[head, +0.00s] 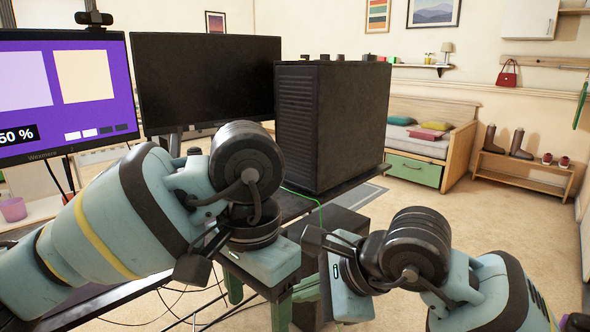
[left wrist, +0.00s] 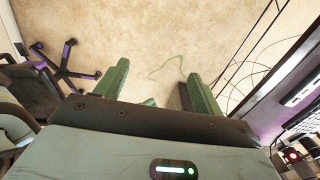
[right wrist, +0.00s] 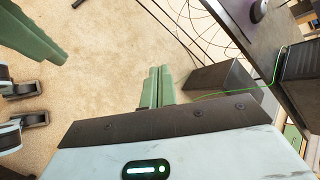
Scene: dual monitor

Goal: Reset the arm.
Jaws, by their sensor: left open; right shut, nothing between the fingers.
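My left gripper (left wrist: 160,84) is open and empty, its two green fingers wide apart over the beige floor. In the head view the left arm comes in from the left and its hand points down in front of the desk. My right gripper (right wrist: 158,88) is shut with its green fingers together and nothing between them. In the head view the right hand hangs low, right of the left hand, and its fingers are mostly hidden. A green left finger (right wrist: 30,35) shows at the top left of the right wrist view.
A purple-screened monitor (head: 65,95), a dark monitor (head: 205,80) and a black computer tower (head: 335,125) stand on the desk close beyond my arms. A dark box (right wrist: 225,78) is below the desk. Loose cables hang there. An office chair (left wrist: 65,70) is nearby. Floor at right is clear.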

